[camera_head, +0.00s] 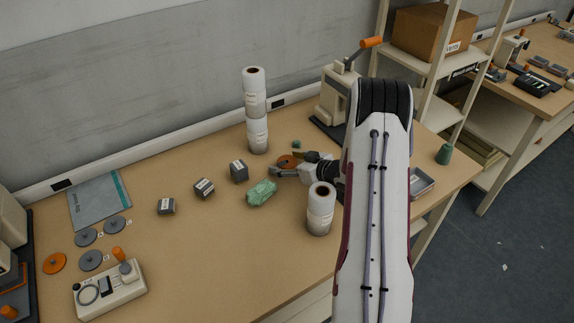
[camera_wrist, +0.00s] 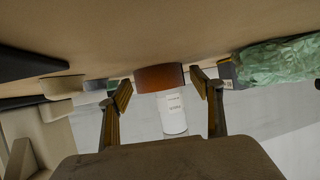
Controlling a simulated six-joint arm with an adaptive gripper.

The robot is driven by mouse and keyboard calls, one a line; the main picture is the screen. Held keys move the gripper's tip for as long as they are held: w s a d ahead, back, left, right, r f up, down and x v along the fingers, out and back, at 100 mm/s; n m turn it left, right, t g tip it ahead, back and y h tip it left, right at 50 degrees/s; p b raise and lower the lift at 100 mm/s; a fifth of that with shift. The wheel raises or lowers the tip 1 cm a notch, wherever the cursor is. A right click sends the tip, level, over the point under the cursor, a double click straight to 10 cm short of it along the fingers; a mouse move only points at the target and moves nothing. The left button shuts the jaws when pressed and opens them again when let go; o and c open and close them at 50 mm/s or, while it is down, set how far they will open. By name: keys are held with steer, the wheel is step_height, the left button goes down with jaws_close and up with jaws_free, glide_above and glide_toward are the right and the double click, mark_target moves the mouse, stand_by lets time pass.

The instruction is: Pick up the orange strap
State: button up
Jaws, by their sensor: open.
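The orange strap (camera_head: 287,161) is a low, round orange-brown coil lying on the table. In the head view my gripper (camera_head: 286,164) reaches it from the right and partly covers it. In the wrist view, which looks upside down, the strap (camera_wrist: 159,77) shows in the gap between the two fingertips of my gripper (camera_wrist: 160,90). The fingers are spread wide, and a gap shows on each side of the strap. I cannot tell exactly how far it lies between them.
A tall stack of white rolls (camera_head: 257,125) stands behind the strap, and a shorter stack (camera_head: 320,210) stands in front of my gripper. A green wrapped bundle (camera_head: 262,193) lies close by. Small dark boxes (camera_head: 204,188) sit left. A crank machine (camera_head: 335,95) stands at the back.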

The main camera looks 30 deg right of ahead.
mark_target(287, 161)
stand_by(0.3)
steer(key=c, duration=1.2)
steer(key=shift+r, duration=0.2)
steer(key=shift+r, duration=4.85)
